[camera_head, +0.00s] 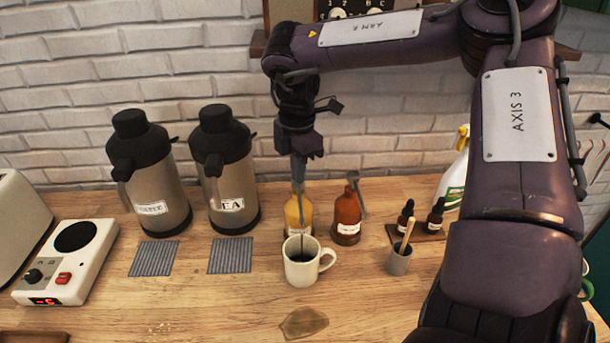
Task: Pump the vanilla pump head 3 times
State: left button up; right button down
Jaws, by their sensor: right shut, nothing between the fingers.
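A yellow pump bottle (293,214), which I take to be the vanilla one, stands behind a white mug (297,271). My right gripper (298,178) is shut and empty, pointing down directly over this bottle's top. Its fingertips seem to touch the pump head, which is mostly hidden behind them. A thin line runs down from the bottle's top to the mug; I cannot tell whether it is the spout or flowing syrup. The mug holds dark liquid. A brown pump bottle (346,219) stands just to the right, its pump upright. My left gripper is out of view.
Two thermoses, one (161,181) left of the other (228,178), stand at the left behind grey mats. A scale (75,262) is further left. A grey cup (398,262) with a stick and two dropper bottles stand right. A brown patch (303,323) lies in front.

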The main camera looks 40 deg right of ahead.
jog(key=shift+s, duration=0.1)
jog(key=shift+r+p, duration=1.05)
jog(key=shift+r, duration=0.3)
jog(key=shift+f, duration=0.15)
jog(key=shift+f+b, duration=1.2)
jog(key=shift+f, duration=0.15)
jog(key=shift+r, duration=0.1)
jog(key=shift+r+p, duration=1.05)
jog(key=shift+r, duration=0.35)
jog(key=shift+r, duration=0.1)
